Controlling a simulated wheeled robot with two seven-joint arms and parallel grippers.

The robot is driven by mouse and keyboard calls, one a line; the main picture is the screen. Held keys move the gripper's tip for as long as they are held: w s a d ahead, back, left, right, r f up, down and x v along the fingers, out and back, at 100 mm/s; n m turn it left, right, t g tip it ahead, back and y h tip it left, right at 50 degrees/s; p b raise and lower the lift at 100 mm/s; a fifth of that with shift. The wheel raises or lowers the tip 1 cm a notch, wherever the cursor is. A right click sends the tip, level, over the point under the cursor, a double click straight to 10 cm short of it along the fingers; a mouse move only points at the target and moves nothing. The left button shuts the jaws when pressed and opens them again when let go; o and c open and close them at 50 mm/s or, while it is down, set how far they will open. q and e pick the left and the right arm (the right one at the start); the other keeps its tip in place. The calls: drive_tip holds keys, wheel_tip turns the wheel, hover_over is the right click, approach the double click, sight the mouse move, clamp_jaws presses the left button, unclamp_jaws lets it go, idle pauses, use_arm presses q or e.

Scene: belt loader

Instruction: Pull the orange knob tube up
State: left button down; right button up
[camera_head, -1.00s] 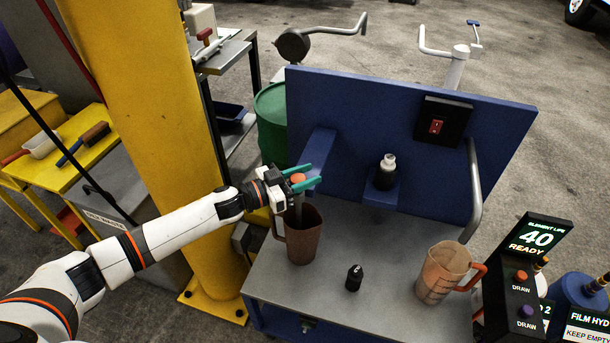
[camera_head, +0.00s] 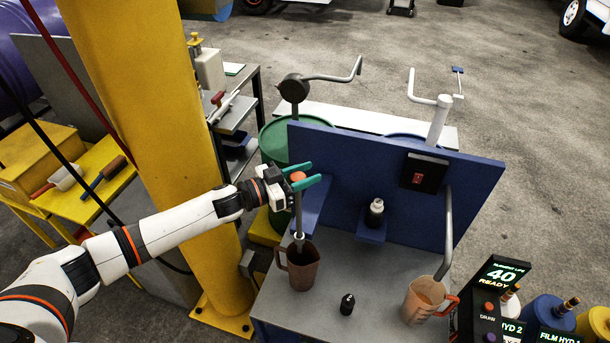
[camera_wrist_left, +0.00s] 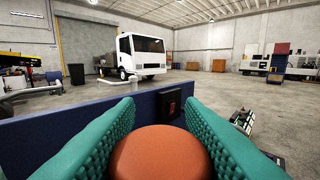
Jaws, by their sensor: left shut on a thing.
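The orange knob (camera_head: 298,176) tops a grey metal tube (camera_head: 299,215) that stands upright at the left end of the blue panel. The tube's lower end is at the mouth of a brown jug (camera_head: 302,268). My left gripper (camera_head: 303,180) has its teal fingers on both sides of the knob and is shut on it. In the left wrist view the orange knob (camera_wrist_left: 160,153) fills the space between the two teal fingers. My right gripper is not in view.
The blue panel (camera_head: 400,175) carries a black box with a red switch (camera_head: 418,178). A small bottle (camera_head: 375,212) sits on a blue bracket. A second jug (camera_head: 425,300) and a black cap (camera_head: 347,304) stand on the grey bench (camera_head: 375,285). A yellow column (camera_head: 150,120) stands at the left.

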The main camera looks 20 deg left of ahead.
use_arm(q)
wheel_tip(320, 180, up, 3)
drive_tip(key=shift+f+p, duration=0.2)
drive_tip(key=shift+p, duration=0.4)
drive_tip(key=shift+w, duration=0.1)
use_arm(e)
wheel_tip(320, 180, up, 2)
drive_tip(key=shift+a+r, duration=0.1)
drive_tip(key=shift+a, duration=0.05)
use_arm(q)
drive_tip(key=shift+r, duration=0.1)
drive_tip(key=c, duration=1.3)
unclamp_jaws()
drive_tip(key=shift+c, duration=0.2)
drive_tip(key=o, duration=0.4)
drive_tip(key=shift+a+f, duration=0.1)
drive_tip(key=shift+f, duration=0.1)
